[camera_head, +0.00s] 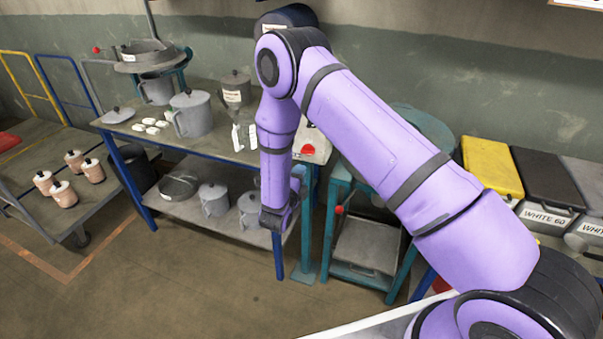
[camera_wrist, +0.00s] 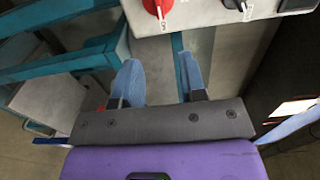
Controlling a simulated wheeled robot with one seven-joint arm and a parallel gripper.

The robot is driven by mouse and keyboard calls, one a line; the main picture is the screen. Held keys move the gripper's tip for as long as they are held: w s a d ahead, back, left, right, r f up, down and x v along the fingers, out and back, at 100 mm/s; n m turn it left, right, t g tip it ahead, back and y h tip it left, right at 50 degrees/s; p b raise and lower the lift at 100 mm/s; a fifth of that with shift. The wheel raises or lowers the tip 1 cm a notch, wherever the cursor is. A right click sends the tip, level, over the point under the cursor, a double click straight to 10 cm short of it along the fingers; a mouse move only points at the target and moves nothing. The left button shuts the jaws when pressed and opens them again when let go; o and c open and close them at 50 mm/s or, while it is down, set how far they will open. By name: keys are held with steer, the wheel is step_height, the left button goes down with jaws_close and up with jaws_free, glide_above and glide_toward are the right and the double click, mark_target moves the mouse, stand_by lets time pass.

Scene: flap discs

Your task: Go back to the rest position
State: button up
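My gripper (camera_wrist: 157,64) shows in the wrist view with two blue fingers held apart. Nothing is between them. In the head view my purple arm reaches out from the lower right and bends down, with the wrist hanging in front of the blue-legged workbench (camera_head: 213,153). The fingertips cannot be made out there. In the wrist view the fingers are just below a pale control box (camera_wrist: 215,15) with a red knob (camera_wrist: 157,6); whether they touch it cannot be told.
The bench holds grey cans (camera_head: 192,114) and small white pieces (camera_head: 152,126). A teal stand (camera_head: 338,225) is right of my wrist. A cart with several copper-coloured jars (camera_head: 63,194) stands left. Bins with yellow (camera_head: 491,166) and black lids stand right. The floor (camera_head: 190,290) in front is clear.

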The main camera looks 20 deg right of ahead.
stand_by(0.3)
steer(key=w+r+n+g+y, duration=0.3)
steer(key=r+n+y, duration=0.5)
steer(key=r, duration=1.5)
steer(key=s+d+r+n+y, duration=0.1)
steer(key=s+r+n+y, duration=0.3)
steer(key=r, duration=0.5)
steer(key=s+d+r+n+g, duration=0.15)
steer(key=s+r+n, duration=0.3)
steer(key=s, duration=0.45)
steer(key=s+d+r+n+g, duration=0.1)
steer(key=s+d+r+n, duration=0.2)
steer(key=s+r, duration=0.35)
steer(key=s+d+n+g, duration=0.2)
steer(key=s+d+n, duration=0.1)
steer(key=s, duration=0.8)
steer(key=s+d+f+n+g+h, duration=0.1)
steer(key=s+d+n+g, duration=0.1)
steer(key=s, duration=0.9)
steer(key=shift+d+f+n, duration=0.15)
steer(key=shift+d+n, duration=0.3)
steer(key=shift+d, duration=0.2)
